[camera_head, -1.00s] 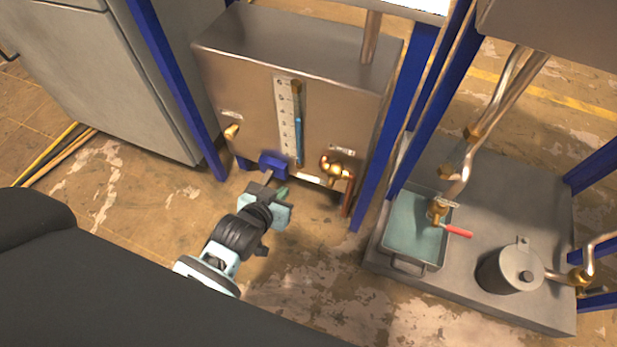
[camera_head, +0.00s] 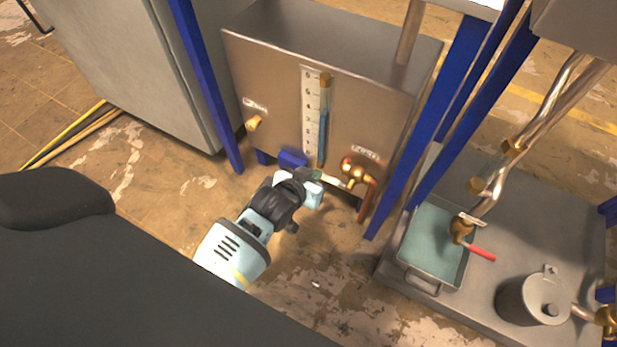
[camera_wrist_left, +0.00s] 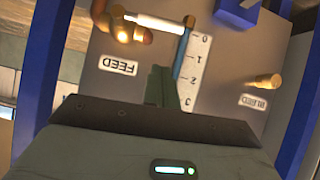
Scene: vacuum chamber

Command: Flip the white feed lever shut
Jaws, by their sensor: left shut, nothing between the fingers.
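The white feed lever (camera_wrist_left: 160,23) extends sideways from the brass feed valve (camera_wrist_left: 113,25) in the left wrist view, which shows the tank upside down. In the head view the lever (camera_head: 334,182) is a small pale bar to the left of the feed valve (camera_head: 354,170), low on the tank front. My left gripper (camera_head: 319,177) is beside the lever's free end. Its green fingers (camera_wrist_left: 161,84) are shut with nothing between them. In the wrist view they point toward the lever, with a visible gap. My right gripper is not in view.
The steel tank (camera_head: 280,75) carries a scale with a blue sight tube (camera_head: 323,125) and a brass bleed valve (camera_head: 254,123). Blue frame posts (camera_head: 205,85) flank it. A tray (camera_head: 432,245) with a red-handled valve (camera_head: 481,253) and a grey pot (camera_head: 533,299) stand at right.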

